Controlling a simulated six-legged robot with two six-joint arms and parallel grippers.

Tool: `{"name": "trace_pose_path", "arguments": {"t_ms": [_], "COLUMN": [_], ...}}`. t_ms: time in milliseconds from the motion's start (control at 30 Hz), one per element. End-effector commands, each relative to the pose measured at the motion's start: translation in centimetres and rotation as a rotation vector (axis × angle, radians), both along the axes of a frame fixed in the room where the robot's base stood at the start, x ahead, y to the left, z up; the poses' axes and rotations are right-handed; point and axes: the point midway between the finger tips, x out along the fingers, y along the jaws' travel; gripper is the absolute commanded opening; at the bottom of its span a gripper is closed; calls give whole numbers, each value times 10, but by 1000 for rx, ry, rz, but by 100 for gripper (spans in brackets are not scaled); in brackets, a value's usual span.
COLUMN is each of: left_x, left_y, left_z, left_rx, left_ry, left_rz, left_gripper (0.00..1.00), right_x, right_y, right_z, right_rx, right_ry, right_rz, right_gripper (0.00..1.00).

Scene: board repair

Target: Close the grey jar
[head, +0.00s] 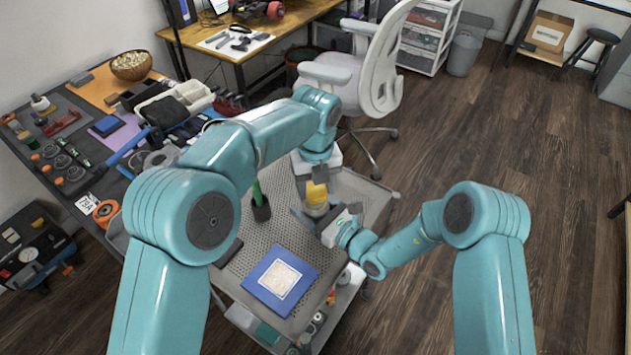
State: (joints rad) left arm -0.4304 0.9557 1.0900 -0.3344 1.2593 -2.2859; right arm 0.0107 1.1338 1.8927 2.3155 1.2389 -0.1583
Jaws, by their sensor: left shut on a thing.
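My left gripper (319,174) points down over the grey perforated cart top and is shut on a small yellow piece (316,192), which looks like a lid. Right below it is a small jar (317,209) with a yellowish look; I cannot make out a grey body. Whether the yellow piece touches the jar or sits on it, I cannot tell. My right gripper (318,218) reaches in from the right at the jar's level, with its fingers close by the jar. Whether they grip it is too small to tell.
On the cart top (245,262) lie a blue square board (280,280) and a dark holder (261,208) with a green-handled tool. A cluttered workbench (95,190) is at left. An office chair (365,85) stands behind the cart. The floor at right is clear.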

Motion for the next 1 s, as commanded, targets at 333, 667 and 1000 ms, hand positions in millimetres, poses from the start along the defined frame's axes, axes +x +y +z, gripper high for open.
{"name": "trace_pose_path", "arguments": {"t_ms": [333,667,1000], "left_x": [0,0,0], "left_y": [0,0,0], "left_z": [-6,-7,-13], "left_rx": [0,0,0], "left_ry": [0,0,0], "left_rz": [0,0,-1], "left_gripper": [27,27,27], "right_x": [-1,-1,-1], "right_y": [0,0,0], "right_z": [-2,-2,-3], "right_rx": [-2,-3,-2], "right_ry": [5,6,6], "right_rz": [1,1,1], "right_gripper": [15,15,15]}}
